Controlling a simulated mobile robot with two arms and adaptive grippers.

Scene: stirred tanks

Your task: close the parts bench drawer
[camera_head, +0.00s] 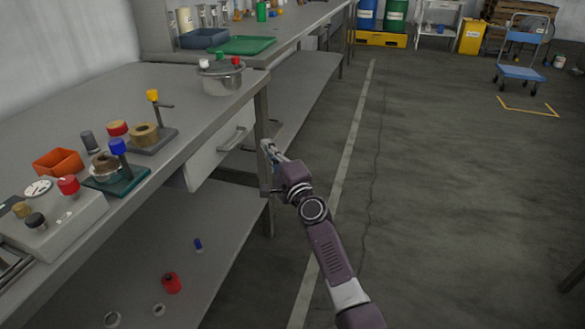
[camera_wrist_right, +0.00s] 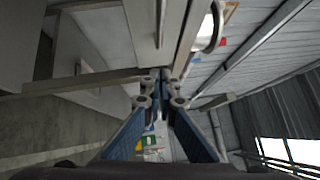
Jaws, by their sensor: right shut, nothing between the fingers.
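The parts bench (camera_head: 150,85) runs along the left, and its grey drawer (camera_head: 207,158) sits under the worktop. The drawer front stands out a little from the bench, so it looks partly open. Its bar handle (camera_head: 232,138) is on the front face. My right gripper (camera_head: 265,146) is shut and empty, to the right of the drawer front, near the bench leg. In the right wrist view the fingertips (camera_wrist_right: 163,76) are together, with the drawer front (camera_wrist_right: 155,30) just beyond them. I cannot tell whether they touch it. My left gripper is not in view.
Knobs, fittings and an orange tray (camera_head: 58,162) lie on the worktop, with a metal pot (camera_head: 221,80) at its far end. Loose parts lie on the lower shelf (camera_head: 190,240). The floor (camera_head: 450,200) to the right is clear up to a blue cart (camera_head: 521,72).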

